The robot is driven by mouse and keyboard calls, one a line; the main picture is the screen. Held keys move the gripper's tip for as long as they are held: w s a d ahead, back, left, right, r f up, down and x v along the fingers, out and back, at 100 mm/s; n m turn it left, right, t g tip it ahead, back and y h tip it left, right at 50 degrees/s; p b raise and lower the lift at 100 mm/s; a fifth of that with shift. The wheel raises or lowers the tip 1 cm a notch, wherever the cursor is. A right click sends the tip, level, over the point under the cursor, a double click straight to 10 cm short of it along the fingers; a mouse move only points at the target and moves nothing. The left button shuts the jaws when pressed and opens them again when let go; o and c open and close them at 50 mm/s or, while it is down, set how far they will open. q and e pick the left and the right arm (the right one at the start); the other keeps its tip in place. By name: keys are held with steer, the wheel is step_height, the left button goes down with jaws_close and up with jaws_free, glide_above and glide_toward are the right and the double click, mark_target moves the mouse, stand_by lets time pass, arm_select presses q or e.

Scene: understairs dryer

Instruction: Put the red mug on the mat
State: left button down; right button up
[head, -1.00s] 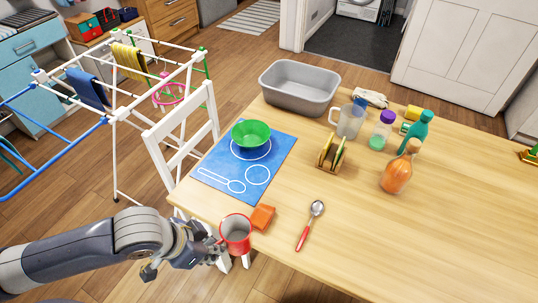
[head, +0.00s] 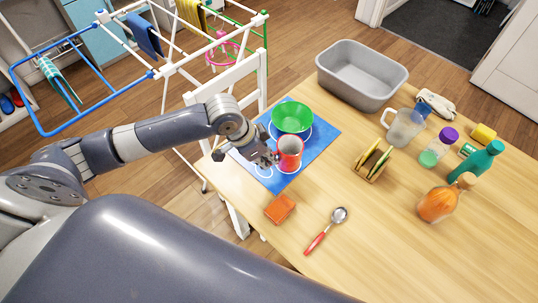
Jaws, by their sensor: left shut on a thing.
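The red mug (head: 289,153) is over the near part of the blue mat (head: 321,147), upright, with its open grey inside facing up. My left gripper (head: 270,157) reaches in from the left and is shut on the mug's left side. I cannot tell whether the mug's base touches the mat. A green bowl (head: 292,117) stands on the mat just behind the mug. White outlines are drawn on the mat; the gripper and mug hide part of them. My right gripper is not in view.
An orange block (head: 280,208) and a red-handled spoon (head: 326,230) lie in front of the mat. A wooden rack (head: 373,162), a clear jug (head: 404,127), bottles and a grey basin (head: 361,75) stand right and behind. A white chair (head: 226,82) and drying rack are left.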

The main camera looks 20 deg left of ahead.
arm_select(q)
steer(key=shift+w+a+f, duration=0.1)
steer(key=shift+w+a, duration=0.05)
steer(key=shift+w, duration=0.45)
steer(key=shift+w+a, duration=0.1)
steer(key=shift+w, duration=0.5)
steer(key=shift+f+p, duration=0.4)
steer(key=shift+f, duration=1.35)
steer(key=c, duration=1.7)
jaws_free()
steer(key=shift+s+f, duration=0.1)
steer(key=v, duration=1.2)
